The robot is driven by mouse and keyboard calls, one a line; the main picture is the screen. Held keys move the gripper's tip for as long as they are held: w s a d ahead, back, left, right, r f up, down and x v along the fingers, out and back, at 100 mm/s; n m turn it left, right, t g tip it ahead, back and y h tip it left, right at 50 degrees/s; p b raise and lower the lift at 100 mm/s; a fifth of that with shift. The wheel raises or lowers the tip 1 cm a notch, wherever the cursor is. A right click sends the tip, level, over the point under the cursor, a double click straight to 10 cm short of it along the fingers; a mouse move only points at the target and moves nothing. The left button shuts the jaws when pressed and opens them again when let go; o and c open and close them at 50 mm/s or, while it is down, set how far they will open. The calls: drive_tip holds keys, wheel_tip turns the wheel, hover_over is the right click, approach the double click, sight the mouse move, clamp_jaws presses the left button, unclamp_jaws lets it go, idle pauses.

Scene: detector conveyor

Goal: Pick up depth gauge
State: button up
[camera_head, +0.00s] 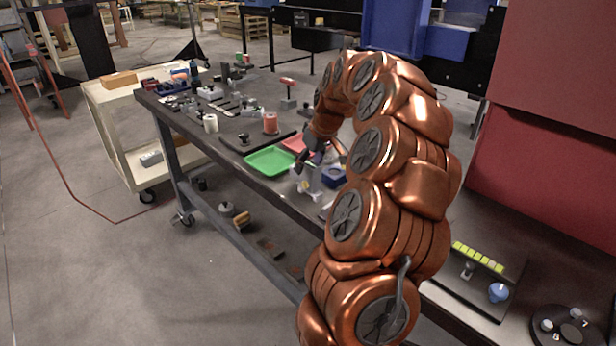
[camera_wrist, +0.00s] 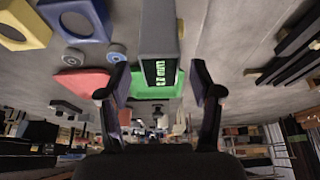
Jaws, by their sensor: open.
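A grey block-shaped device with a dark screen and green digits, which looks like the depth gauge (camera_wrist: 160,30), stands out in the upper middle of the wrist view. My gripper (camera_wrist: 160,93) is open, with one finger on each side of the device's screen end in the picture. I cannot tell whether a finger touches it. In the head view my gripper (camera_head: 318,163) is over the bench just right of the green tray (camera_head: 270,161). My arm hides part of that area, and the gauge is not clear there.
A red tray (camera_head: 294,144) lies beside the green one. A blue part with an opening (camera_wrist: 76,18) and a yellow one (camera_wrist: 24,26) lie near the gauge. Several small tools and a red cylinder (camera_head: 271,123) crowd the bench's far part. A cream cart (camera_head: 113,135) stands left.

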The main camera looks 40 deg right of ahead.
drive_tip(key=shift+c, duration=0.2)
clamp_jaws()
idle(0.5)
